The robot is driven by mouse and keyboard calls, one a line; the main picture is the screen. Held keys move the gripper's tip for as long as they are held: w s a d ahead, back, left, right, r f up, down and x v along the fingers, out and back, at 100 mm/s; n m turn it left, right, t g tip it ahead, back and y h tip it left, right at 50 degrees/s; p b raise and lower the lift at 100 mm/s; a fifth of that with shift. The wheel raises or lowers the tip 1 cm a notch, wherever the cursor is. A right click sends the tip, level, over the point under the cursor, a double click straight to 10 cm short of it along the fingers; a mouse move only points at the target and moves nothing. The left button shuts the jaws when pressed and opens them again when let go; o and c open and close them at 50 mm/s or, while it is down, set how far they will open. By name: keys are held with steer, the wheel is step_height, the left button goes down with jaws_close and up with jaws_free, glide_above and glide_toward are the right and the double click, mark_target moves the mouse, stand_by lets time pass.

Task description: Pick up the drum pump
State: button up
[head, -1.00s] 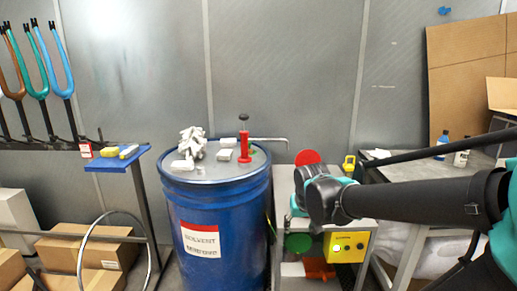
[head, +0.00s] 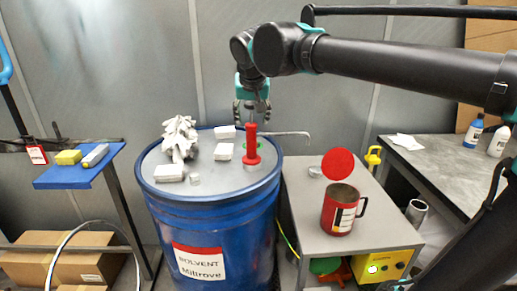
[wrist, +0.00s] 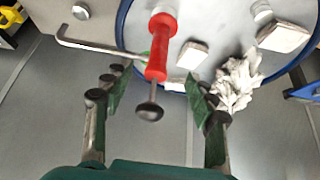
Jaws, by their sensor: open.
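The drum pump is red, with a dark knob on top and a thin bent grey spout. Its red body (head: 251,146) stands upright on the lid of the blue solvent drum (head: 222,230). In the wrist view the pump (wrist: 161,45) points toward me, its dark knob nearest and between my fingers. My gripper (head: 252,106) is open above the pump; its green-padded fingers also show in the wrist view (wrist: 156,97), one on each side of the knob, apart from it. The top of the pump is partly hidden by my gripper in the head view.
A crumpled white rag (head: 179,137) and several small white blocks lie on the drum lid. A grey table (head: 300,205) at the right holds a red can (head: 340,212) and a red disc (head: 338,164). A blue shelf (head: 75,174) stands left.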

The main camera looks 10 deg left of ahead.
mark_target(251, 145)
steer(key=x, duration=1.7)
steer(key=shift+w+f, duration=0.1)
steer(key=shift+f, duration=0.1)
steer(key=shift+c, duration=0.3)
jaws_close()
steer(key=shift+r, duration=0.1)
